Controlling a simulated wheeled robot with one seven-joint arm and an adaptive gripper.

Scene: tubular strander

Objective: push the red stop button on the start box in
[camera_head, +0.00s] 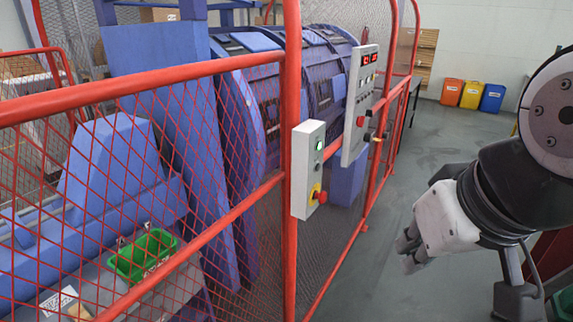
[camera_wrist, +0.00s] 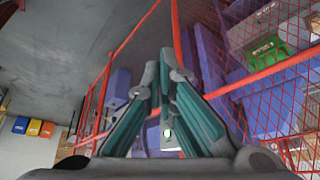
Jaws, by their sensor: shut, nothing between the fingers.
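A small pale grey box (camera_head: 306,168), which looks like the start box, is mounted on the red fence post. A red mushroom button (camera_head: 321,196) on a yellow base sits low on its face. A white and a green button sit above it. My gripper (camera_head: 406,250) is to the right of the box and lower in the picture, clearly apart from it. Its fingers are shut and empty. In the wrist view the closed fingertips (camera_wrist: 158,68) point at the fence and floor. I cannot make out the red button there; the fingers may hide it.
A larger control panel (camera_head: 360,100) with red digits and its own red knob stands behind the box. Red mesh fence (camera_head: 150,82) guards the blue machine (camera_head: 255,80). Grey floor (camera_head: 440,130) is free right of the fence. Coloured bins (camera_head: 472,95) stand at the back.

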